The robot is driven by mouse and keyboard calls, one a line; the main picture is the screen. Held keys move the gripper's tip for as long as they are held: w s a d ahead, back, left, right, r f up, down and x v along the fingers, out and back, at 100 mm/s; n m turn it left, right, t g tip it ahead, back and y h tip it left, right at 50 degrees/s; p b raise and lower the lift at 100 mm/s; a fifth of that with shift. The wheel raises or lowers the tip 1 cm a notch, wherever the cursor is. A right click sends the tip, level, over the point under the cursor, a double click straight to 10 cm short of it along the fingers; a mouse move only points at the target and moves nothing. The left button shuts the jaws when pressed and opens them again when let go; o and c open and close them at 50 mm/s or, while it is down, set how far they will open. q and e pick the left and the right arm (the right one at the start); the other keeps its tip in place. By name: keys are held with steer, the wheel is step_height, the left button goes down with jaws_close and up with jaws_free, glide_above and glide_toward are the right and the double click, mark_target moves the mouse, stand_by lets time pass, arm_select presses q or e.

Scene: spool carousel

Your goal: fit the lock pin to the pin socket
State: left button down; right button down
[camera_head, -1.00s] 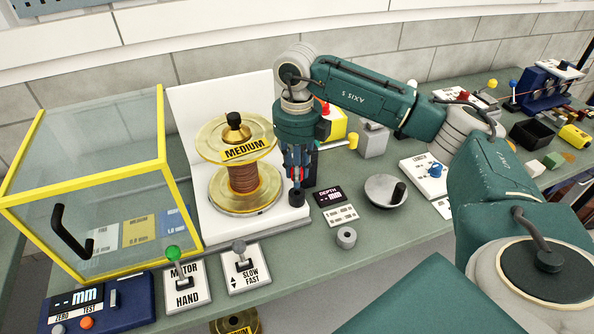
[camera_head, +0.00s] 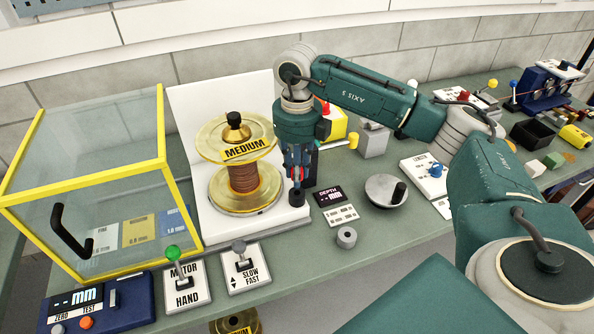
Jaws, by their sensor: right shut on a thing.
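My right gripper (camera_head: 298,178) points straight down beside the copper-wound MEDIUM spool (camera_head: 243,177), at the right edge of its white stand. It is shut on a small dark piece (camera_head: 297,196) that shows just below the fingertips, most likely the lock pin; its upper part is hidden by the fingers. The piece is near the stand's base, and I cannot tell whether it touches anything. I cannot make out the pin socket; the gripper may hide it. My left gripper is not in view.
A yellow-framed clear guard box (camera_head: 130,185) stands at the left. MOTOR and SLOW/FAST switch plates (camera_head: 246,270) line the front edge.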

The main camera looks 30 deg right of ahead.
steer(key=shift+f, duration=0.15)
stand_by(0.3)
steer(key=shift+f+b, duration=0.85)
steer(key=shift+f, duration=0.1)
steer(key=shift+f, duration=0.15)
steer(key=shift+f+b, duration=0.8)
steer(key=shift+f, duration=0.15)
steer(key=c, duration=1.4)
jaws_free()
steer(key=shift+c, duration=0.2)
